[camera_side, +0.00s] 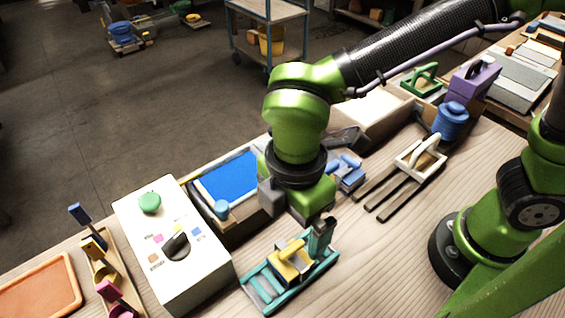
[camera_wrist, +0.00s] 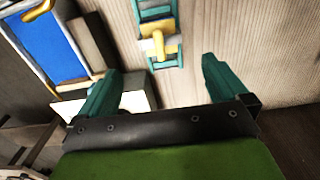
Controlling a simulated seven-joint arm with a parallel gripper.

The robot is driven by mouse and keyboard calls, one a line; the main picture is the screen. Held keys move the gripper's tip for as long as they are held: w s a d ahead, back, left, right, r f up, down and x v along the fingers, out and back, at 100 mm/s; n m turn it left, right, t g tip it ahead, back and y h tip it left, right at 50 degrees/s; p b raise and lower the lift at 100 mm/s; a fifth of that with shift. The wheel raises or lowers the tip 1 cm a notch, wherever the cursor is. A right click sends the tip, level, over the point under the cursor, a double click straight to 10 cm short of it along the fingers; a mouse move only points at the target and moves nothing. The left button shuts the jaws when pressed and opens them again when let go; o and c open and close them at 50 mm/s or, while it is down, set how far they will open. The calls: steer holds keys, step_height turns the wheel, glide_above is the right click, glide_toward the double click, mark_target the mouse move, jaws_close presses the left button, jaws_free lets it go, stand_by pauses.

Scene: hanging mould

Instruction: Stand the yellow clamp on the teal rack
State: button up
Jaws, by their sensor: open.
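The yellow clamp (camera_side: 290,264) rests on the teal rack (camera_side: 261,292) near the front of the bench, base down with its handle upward. In the wrist view the clamp (camera_wrist: 158,43) lies across the middle of the rack (camera_wrist: 156,13), just beyond my fingertips. My gripper (camera_side: 319,246) is above the rack's right part, close beside the clamp. In the wrist view its teal fingers (camera_wrist: 161,68) are spread wide, with nothing held between them. The side view shows the fingers overlapping, and part of the rack is hidden behind them.
A white control box (camera_side: 172,250) with a green button and black dial stands left of the rack. A bin with a blue panel (camera_side: 231,180) is behind. A white clamp (camera_side: 420,158) sits on dark slats (camera_side: 375,191) at right. Bare bench lies right of the rack.

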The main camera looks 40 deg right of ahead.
steer(key=w+d+r+m+t+y, duration=0.1)
steer(key=d+r+m+t, duration=0.2)
steer(key=d+m, duration=0.8)
steer(key=w+d+r+m+t+y, duration=0.1)
steer(key=d+r+m+t, duration=0.3)
steer(key=d+m, duration=0.7)
steer(key=d+r, duration=0.2)
steer(key=d, duration=0.2)
